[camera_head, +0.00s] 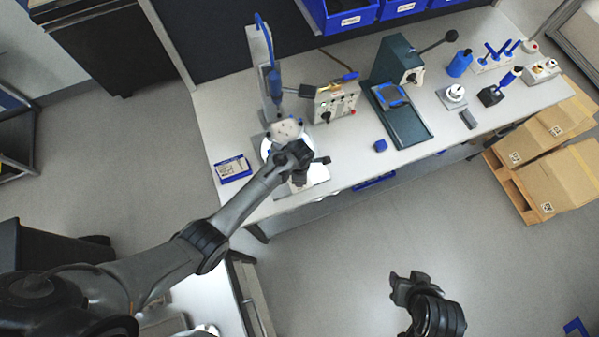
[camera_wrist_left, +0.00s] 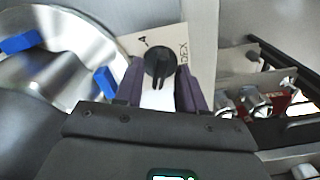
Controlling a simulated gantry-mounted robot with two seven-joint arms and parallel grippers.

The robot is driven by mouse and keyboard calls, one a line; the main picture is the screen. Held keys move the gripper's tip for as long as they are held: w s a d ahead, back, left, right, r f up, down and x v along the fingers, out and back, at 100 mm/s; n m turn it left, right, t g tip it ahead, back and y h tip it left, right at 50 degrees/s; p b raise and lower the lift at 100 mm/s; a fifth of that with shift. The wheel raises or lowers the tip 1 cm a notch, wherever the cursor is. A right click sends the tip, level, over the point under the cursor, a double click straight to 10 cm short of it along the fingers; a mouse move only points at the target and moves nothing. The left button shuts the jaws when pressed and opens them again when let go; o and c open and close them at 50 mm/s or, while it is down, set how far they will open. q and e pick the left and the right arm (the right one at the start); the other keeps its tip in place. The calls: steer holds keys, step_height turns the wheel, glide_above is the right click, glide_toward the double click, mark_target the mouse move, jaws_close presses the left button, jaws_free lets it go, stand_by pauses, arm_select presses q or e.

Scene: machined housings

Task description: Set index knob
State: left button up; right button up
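The black index knob (camera_wrist_left: 160,62) shows in the left wrist view on a light plate (camera_wrist_left: 196,47) marked with an "A" and partly hidden "INDEX" lettering. Its pointer ridge runs roughly up and down in that view. My left gripper (camera_wrist_left: 161,88) has its two dark purple fingers apart, one on each side of the knob, with light gaps visible; I cannot tell if either touches it. In the head view my left gripper (camera_head: 304,164) is over the front of the round fixture and hides the knob. My right gripper (camera_head: 402,287) hangs over the floor, away from the bench.
A shiny round dish (camera_wrist_left: 62,52) with blue blocks is left of the knob. A control box (camera_head: 336,101) with knobs stands right of the fixture, then a green press (camera_head: 398,62). A blue-edged tray (camera_head: 233,168) lies to the left. The bench front (camera_head: 352,160) is mostly clear.

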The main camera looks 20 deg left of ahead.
arm_select(q)
jaws_close()
